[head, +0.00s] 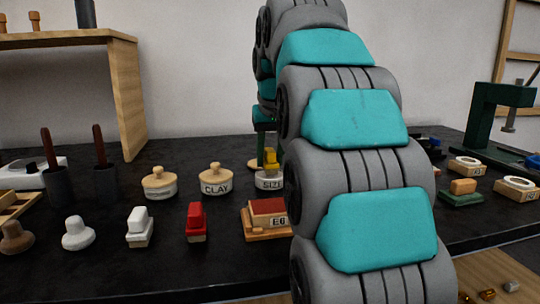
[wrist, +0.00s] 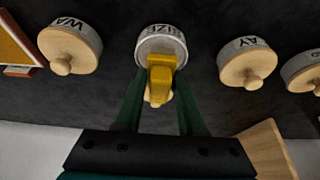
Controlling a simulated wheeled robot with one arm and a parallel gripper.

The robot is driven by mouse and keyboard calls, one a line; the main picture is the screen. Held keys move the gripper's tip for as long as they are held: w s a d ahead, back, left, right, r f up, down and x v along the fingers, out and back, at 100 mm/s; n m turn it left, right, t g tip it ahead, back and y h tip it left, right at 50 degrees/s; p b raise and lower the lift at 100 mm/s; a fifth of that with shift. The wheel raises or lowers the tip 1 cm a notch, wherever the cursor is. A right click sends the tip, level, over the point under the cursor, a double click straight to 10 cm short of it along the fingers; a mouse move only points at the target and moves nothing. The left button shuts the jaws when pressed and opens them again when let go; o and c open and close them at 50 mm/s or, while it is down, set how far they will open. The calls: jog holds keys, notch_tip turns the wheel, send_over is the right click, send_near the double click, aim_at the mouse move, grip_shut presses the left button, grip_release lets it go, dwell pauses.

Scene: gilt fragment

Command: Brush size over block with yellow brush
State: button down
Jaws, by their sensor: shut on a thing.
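The yellow brush (head: 271,157) is between the green fingers of my gripper (head: 268,147), which is shut on it. The brush is over the round jar marked SIZE (head: 268,181). The wrist view shows the yellow brush (wrist: 162,68) overlapping the SIZE jar (wrist: 160,43), with my gripper's fingers (wrist: 160,82) on either side. The brush's lower end is hidden, so I cannot tell how deep it is in the jar. A block (head: 267,207) with a reddish top, marked E6, sits on a wooden base in front of the jar, partly hidden by my arm.
A CLAY jar (head: 216,180) with its lid stands left of the SIZE jar, and another lidded jar (head: 159,184) further left. A red brush (head: 196,222) and a white brush (head: 140,226) stand in front. A green press (head: 490,120) is at right.

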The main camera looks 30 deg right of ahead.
aim_at(269, 148)
jog(key=shift+f+b, duration=0.3)
jog(key=shift+f, duration=0.2)
dwell(1.2)
jog(key=shift+r, duration=0.1)
jog(key=shift+r+p, duration=1.5)
jog(key=shift+r, duration=0.85)
jog(key=shift+w+r, duration=0.1)
jog(key=shift+r, duration=1)
